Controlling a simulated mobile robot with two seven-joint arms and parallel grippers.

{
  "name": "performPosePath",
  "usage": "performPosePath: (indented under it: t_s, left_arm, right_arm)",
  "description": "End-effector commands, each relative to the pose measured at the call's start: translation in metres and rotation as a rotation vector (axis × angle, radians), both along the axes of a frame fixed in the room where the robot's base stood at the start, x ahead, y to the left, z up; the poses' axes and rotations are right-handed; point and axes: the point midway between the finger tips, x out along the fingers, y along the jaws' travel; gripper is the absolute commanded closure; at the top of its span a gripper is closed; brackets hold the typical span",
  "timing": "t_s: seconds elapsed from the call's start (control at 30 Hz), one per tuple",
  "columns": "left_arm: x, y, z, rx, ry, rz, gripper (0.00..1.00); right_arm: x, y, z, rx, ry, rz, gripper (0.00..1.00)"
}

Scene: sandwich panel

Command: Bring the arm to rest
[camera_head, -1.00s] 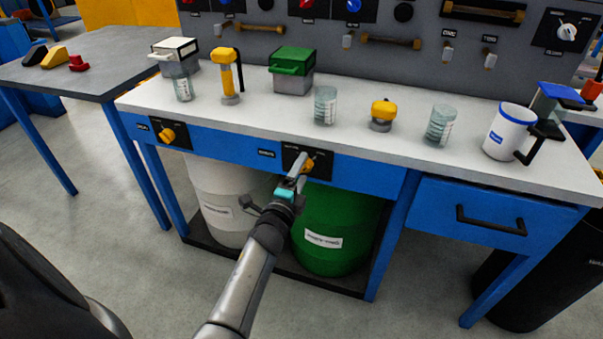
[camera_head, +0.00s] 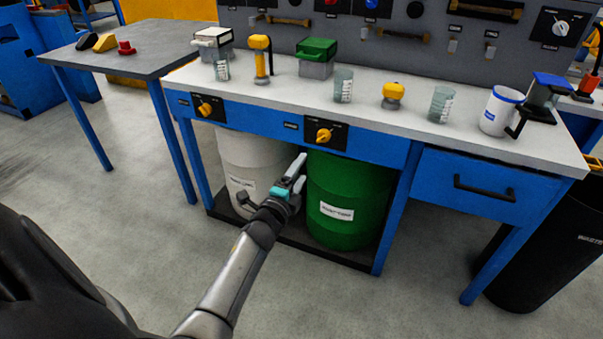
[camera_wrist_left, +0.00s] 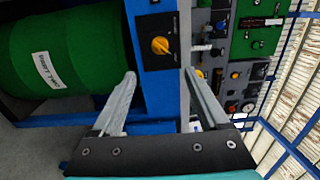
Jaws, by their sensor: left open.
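My left gripper (camera_head: 294,175) is open and empty. In the head view it hangs in front of the bench, below the bench top, before the white drum and the green drum. In the left wrist view its two fingers (camera_wrist_left: 160,88) stand apart with nothing between them. The yellow knob (camera_head: 324,135) on the black panel of the blue front rail is just above and beyond the fingertips, apart from them. The same knob shows in the left wrist view (camera_wrist_left: 160,45). My right gripper is not in view.
The white bench top (camera_head: 290,87) carries beakers, a mug (camera_head: 500,112) and a green-lidded box (camera_head: 316,58). The green drum (camera_head: 347,215) and white drum (camera_head: 250,155) stand on the low shelf. A drawer (camera_head: 490,193) is at right. The floor in front is clear.

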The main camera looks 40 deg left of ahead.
Motion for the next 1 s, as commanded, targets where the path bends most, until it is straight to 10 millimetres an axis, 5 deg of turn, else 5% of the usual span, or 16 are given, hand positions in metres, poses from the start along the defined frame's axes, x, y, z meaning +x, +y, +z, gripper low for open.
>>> performPosePath:
  t_s: [0.67,1.0]
  left_arm:
    - [-0.007,0.000,-0.003,-0.051,0.016,0.026,0.22]
    - [-0.072,-0.034,-0.038,-0.574,0.191,0.244,0.22]
  right_arm:
    - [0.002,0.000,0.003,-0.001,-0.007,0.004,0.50]
    - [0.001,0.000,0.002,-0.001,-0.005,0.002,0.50]
